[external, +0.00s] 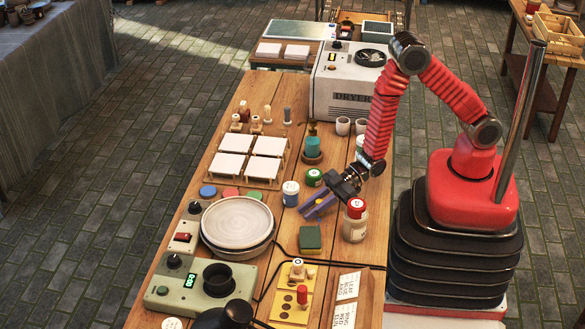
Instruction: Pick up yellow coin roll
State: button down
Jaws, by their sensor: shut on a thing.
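My gripper (310,210) has slim purple fingers and hangs low over the middle of the wooden table, pointing down and left. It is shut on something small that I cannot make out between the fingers. I cannot clearly pick out a yellow coin roll. A yellow board (283,310) with dark round spots lies at the near end of the table. A cream-topped peg (297,267) and a red-topped peg (302,295) stand on it.
A green sponge (310,239) lies below. Stacked round plates (237,221) sit left. The dryer (343,85) stands at the far end.

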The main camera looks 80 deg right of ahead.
jog(key=shift+r, duration=0.1)
notch_tip(320, 180, up, 10)
dwell(0.9)
dwell(0.7)
